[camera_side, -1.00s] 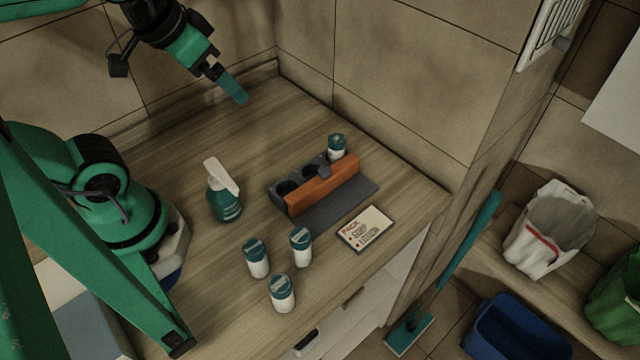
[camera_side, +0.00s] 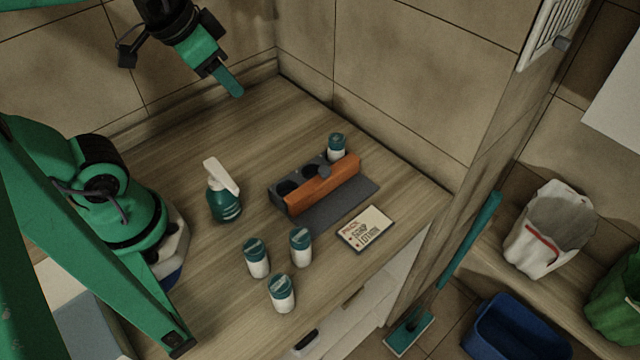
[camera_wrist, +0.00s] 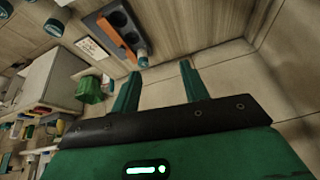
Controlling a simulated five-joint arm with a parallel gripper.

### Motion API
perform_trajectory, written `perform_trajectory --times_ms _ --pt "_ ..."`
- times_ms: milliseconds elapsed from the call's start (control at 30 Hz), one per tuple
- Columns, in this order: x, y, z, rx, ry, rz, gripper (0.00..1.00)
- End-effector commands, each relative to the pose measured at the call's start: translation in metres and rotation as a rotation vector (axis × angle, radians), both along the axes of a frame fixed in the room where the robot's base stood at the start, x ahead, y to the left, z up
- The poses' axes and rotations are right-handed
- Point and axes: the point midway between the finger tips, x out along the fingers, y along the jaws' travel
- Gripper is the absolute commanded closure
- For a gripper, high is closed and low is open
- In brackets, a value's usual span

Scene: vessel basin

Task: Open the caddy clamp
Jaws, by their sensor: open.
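The dark grey caddy (camera_side: 340,212) sits on the wooden counter, with round holes along its back. Its orange clamp bar (camera_side: 325,185) lies lengthwise along the front of the holes. A teal-capped white bottle (camera_side: 337,146) stands at the caddy's far right end; I cannot tell whether it is in a hole. My gripper (camera_side: 229,82) hangs above the counter's back left, well apart from the caddy. In the wrist view my gripper (camera_wrist: 159,69) has its two fingers spread and empty. The caddy (camera_wrist: 133,38) and orange bar (camera_wrist: 112,38) lie ahead at the top left there.
A spray bottle (camera_side: 223,201) stands left of the caddy. Three teal-capped bottles (camera_side: 256,258) (camera_side: 301,247) (camera_side: 282,294) stand in front, and a soap and lotion card (camera_side: 365,229) lies to the right. Tiled walls (camera_side: 400,80) bound the back. Counter is clear between gripper and caddy.

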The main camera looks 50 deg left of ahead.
Motion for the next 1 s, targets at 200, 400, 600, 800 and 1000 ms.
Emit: perform_trajectory --times_ms 200,400,600,800,1000 --pt "0.021 -0.015 -0.008 0.089 0.072 -0.25 0.55" --pt "0.043 -0.034 -0.019 0.175 0.138 -0.523 0.55" --pt "0.063 -0.054 -0.036 0.248 0.198 -0.8 0.55" --pt "0.081 -0.076 -0.056 0.307 0.249 -1.081 0.55" --pt "0.095 -0.1 -0.081 0.354 0.295 -1.361 0.55"
